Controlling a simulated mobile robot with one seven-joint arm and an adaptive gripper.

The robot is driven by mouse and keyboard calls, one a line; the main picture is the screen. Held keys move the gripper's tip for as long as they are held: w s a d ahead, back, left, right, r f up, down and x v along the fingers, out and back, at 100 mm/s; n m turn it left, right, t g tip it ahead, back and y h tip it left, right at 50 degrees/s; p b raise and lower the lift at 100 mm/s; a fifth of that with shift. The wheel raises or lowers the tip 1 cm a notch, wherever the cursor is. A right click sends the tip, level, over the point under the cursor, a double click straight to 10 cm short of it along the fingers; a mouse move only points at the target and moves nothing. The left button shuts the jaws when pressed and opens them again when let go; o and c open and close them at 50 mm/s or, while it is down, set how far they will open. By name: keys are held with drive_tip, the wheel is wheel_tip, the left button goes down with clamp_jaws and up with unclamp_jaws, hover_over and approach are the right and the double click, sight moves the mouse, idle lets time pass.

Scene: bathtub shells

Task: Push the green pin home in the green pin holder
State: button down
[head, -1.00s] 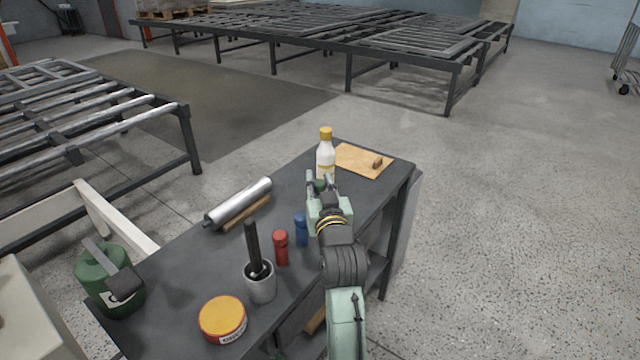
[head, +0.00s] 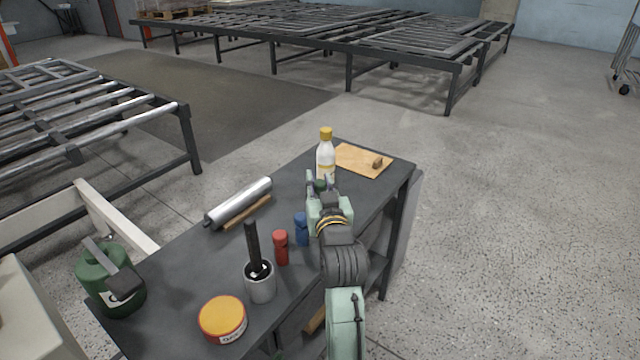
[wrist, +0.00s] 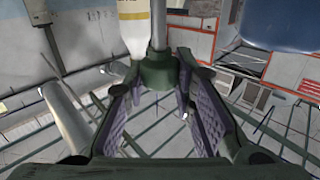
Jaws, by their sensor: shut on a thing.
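The green pin shows in the wrist view as a dark green head (wrist: 157,72) with a grey metal shaft (wrist: 158,25) running out to the top edge of that picture. My gripper (head: 319,187) is at the far part of the dark table. In the wrist view my gripper (wrist: 158,85) has its fingertips closed on the green head, with the purple pads apart behind it. In the head view only a small dark green bit (head: 320,184) shows at the fingertips. I cannot make out the green pin holder; the shaft's far end is out of frame or hidden by my gripper.
A white bottle with a yellow cap (head: 326,150) stands just beyond my gripper. A blue cylinder (head: 301,230) and a red cylinder (head: 281,248) stand close on the left. A wooden board (head: 355,160), a metal roller (head: 240,202) and a grey cup (head: 260,284) are also on the table.

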drive_tip(key=shift+f+b, duration=1.85)
drive_tip(key=shift+f, duration=0.5)
drive_tip(key=c, duration=1.3)
unclamp_jaws()
drive_tip(key=s, duration=0.5)
drive_tip(key=s+d, duration=0.1)
drive_tip(key=s, duration=0.1)
drive_tip(key=shift+s+d+r, duration=0.1)
drive_tip(key=shift+s, duration=0.1)
drive_tip(key=shift+d, duration=0.15)
